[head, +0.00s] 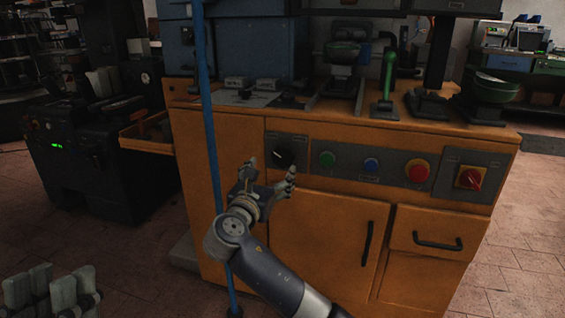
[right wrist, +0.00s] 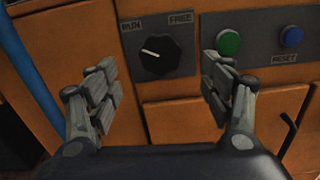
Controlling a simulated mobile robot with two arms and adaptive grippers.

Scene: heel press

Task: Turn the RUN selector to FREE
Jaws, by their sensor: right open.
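The black RUN selector knob (head: 289,153) sits on a grey plate at the left of the orange cabinet's front. In the right wrist view the knob (right wrist: 161,57) lies between labels RUN at upper left and FREE at upper right. Its white mark points left and slightly up, toward the RUN side. My right gripper (head: 268,182) is open and empty in front of the panel. In its wrist view the fingers stand apart to either side, below the knob, apart from it. My left gripper (head: 50,292) shows only in part at the lower left corner; its opening is unclear.
Right of the selector are a green button (head: 327,159), a blue RESET button (head: 371,165), a red button (head: 417,171) and a red rotary switch (head: 469,178). A blue upright pole (head: 205,100) stands left of the selector. A green-handled lever (head: 388,75) stands on the cabinet top.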

